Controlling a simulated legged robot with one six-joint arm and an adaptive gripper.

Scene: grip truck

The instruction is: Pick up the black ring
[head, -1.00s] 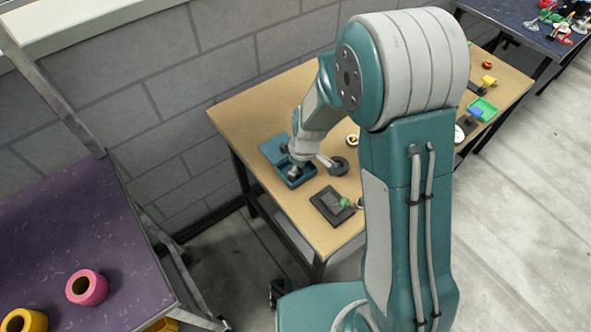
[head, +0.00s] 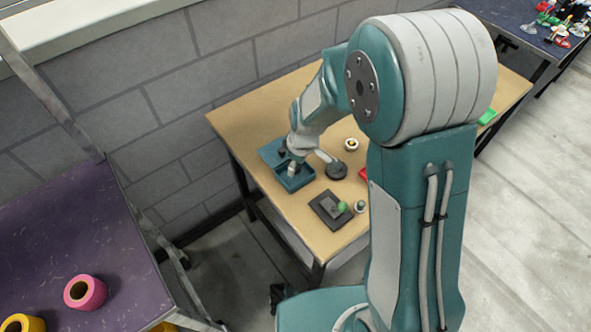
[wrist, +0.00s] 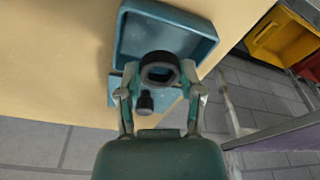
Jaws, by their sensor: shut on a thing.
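The black ring (wrist: 160,68) shows in the wrist view between the two fingertips of my gripper (wrist: 161,78). My gripper is shut on it, with one finger at each side. The ring is in front of a teal tray (wrist: 207,50), and I cannot tell whether it still touches it. A small dark knob (wrist: 145,103) shows just below the ring, near a teal lid or second part. In the head view my gripper (head: 292,168) is small and over the teal tray (head: 306,182); the ring is not clear there.
The tan table (head: 235,118) also holds a dark round piece (head: 336,171), a dark plate (head: 325,207) with a green ball, and a white-and-yellow ring (head: 351,144). A grey wall stands behind. A purple table (head: 75,235) with tape rolls is at left.

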